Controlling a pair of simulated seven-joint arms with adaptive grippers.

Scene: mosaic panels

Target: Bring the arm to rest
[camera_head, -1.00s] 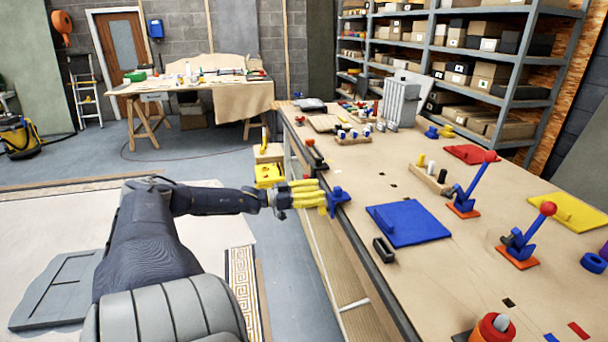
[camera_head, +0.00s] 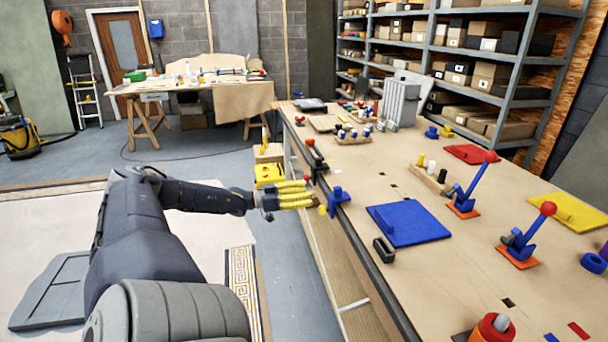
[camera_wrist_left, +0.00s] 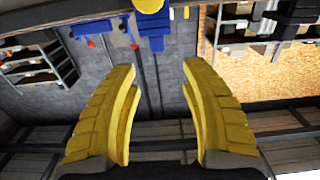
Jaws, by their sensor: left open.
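My left gripper (camera_head: 314,194) has yellow fingers and hangs off the near left edge of the workbench (camera_head: 370,185), pointing right. It is open and empty; in the left wrist view its two fingers (camera_wrist_left: 160,75) stand apart with nothing between them. A blue clamp-like piece (camera_head: 339,198) sits at the bench edge just right of the fingertips, with a small gap. Blue parts also show at the top of the left wrist view (camera_wrist_left: 150,28), upside down. My right gripper is not in view.
On the bench are a blue panel (camera_head: 410,223), a black block (camera_head: 384,250), two red-knobbed levers (camera_head: 474,184) and a yellow panel (camera_head: 568,212). A yellow box (camera_head: 269,173) is behind my gripper.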

